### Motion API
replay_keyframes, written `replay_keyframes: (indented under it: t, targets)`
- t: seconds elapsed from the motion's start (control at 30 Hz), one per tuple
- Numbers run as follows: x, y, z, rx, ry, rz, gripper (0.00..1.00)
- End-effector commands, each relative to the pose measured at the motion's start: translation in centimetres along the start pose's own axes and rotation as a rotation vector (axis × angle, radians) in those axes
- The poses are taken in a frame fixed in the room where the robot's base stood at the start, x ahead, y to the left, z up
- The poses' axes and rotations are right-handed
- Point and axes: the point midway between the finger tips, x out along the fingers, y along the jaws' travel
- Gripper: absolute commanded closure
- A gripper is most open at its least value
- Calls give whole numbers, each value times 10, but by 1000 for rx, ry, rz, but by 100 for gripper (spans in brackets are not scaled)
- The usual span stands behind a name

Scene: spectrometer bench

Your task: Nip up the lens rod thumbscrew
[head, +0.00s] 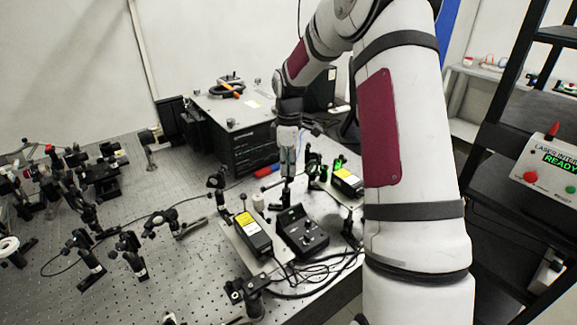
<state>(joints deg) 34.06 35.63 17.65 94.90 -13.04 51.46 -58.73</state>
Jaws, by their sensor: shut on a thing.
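My gripper (287,172) points down over the right part of the optical table. It is shut on a small part at a dark upright post (285,196), at the place of the lens rod thumbscrew. The fingers cover this part, and the thumbscrew itself is too small and hidden to make out. The lens is not clear in this view.
A yellow-labelled black box (252,234) and a black control box (302,232) stand in front of my gripper. Another labelled box (347,182) is to the right. A large black instrument (238,140) stands behind. Optic mounts crowd the left of the perforated table (185,262).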

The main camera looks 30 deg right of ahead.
Motion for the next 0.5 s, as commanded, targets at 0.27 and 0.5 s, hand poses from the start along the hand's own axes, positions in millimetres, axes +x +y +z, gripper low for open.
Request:
replay_keyframes:
  t: [0.27,0.5]
  targets:
    - [1,0,-1,260,-3,-2,100]
    - [1,-1,-1,488,-2,-3,100]
